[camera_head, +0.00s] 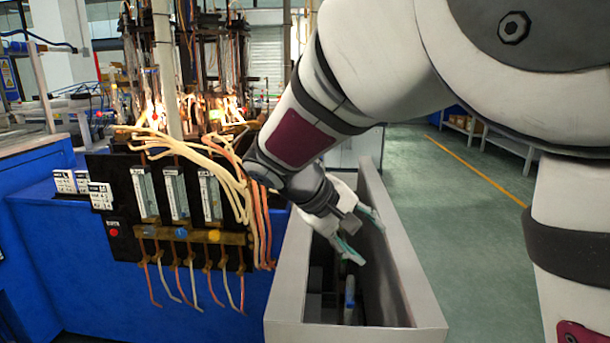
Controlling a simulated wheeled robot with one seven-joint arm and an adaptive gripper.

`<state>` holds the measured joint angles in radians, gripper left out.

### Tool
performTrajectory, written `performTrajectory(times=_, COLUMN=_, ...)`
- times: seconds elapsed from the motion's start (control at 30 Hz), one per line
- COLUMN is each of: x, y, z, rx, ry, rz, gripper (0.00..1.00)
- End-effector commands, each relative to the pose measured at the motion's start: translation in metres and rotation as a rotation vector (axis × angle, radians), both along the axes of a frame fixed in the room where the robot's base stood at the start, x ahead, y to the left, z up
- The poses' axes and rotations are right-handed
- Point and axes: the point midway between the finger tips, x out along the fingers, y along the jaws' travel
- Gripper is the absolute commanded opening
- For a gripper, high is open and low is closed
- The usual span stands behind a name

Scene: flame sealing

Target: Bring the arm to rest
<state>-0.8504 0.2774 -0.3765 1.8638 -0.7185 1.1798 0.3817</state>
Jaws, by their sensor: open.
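My arm reaches in from the upper right of the head view and bends down toward the middle. My gripper (362,238) is open, with its two pale green fingertips apart and nothing seen between them. It hangs over the open top of a grey bin (283,290), tilted down and to the right. Inside the bin, a slim upright pale blue thing (349,300) stands below the gripper, apart from the fingertips. The bin's floor is dark and partly hidden.
To the left stands a blue machine (75,270) with flowmeters (178,192), knobs and hanging hoses (265,225) close to my wrist. Flames (155,100) glow behind it. Green floor (470,240) lies clear to the right, with a bench (510,140) farther back.

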Motion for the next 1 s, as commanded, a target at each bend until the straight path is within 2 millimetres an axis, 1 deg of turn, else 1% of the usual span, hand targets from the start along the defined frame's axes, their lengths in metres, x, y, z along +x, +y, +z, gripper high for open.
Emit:
performTrajectory(times=0.03, x=-0.016, y=-0.021, z=-0.006, rx=0.053, ry=0.022, rz=-0.046, gripper=0.49)
performTrajectory(times=0.1, x=-0.04, y=-0.042, z=-0.011, rx=0.119, ry=0.056, rz=-0.1, gripper=0.49)
performTrajectory(times=0.17, x=-0.061, y=-0.058, z=-0.015, rx=0.174, ry=0.08, rz=-0.141, gripper=0.49)
performTrajectory(times=0.2, x=-0.076, y=-0.067, z=-0.018, rx=0.211, ry=0.094, rz=-0.166, gripper=0.49)
performTrajectory(times=0.27, x=-0.099, y=-0.079, z=-0.023, rx=0.265, ry=0.113, rz=-0.203, gripper=0.49)
performTrajectory(times=0.3, x=-0.114, y=-0.085, z=-0.026, rx=0.298, ry=0.125, rz=-0.223, gripper=0.49)
performTrajectory(times=0.37, x=-0.136, y=-0.093, z=-0.032, rx=0.347, ry=0.137, rz=-0.253, gripper=0.49)
performTrajectory(times=0.4, x=-0.151, y=-0.097, z=-0.035, rx=0.379, ry=0.145, rz=-0.269, gripper=0.49)
performTrajectory(times=0.57, x=-0.211, y=-0.107, z=-0.054, rx=0.5, ry=0.16, rz=-0.335, gripper=0.49)
performTrajectory(times=0.6, x=-0.226, y=-0.108, z=-0.06, rx=0.529, ry=0.163, rz=-0.351, gripper=0.49)
performTrajectory(times=0.7, x=-0.26, y=-0.106, z=-0.075, rx=0.594, ry=0.163, rz=-0.382, gripper=0.49)
performTrajectory(times=0.8, x=-0.286, y=-0.103, z=-0.088, rx=0.641, ry=0.159, rz=-0.405, gripper=0.49)
performTrajectory(times=1.0, x=-0.322, y=-0.093, z=-0.11, rx=0.707, ry=0.145, rz=-0.436, gripper=0.49)
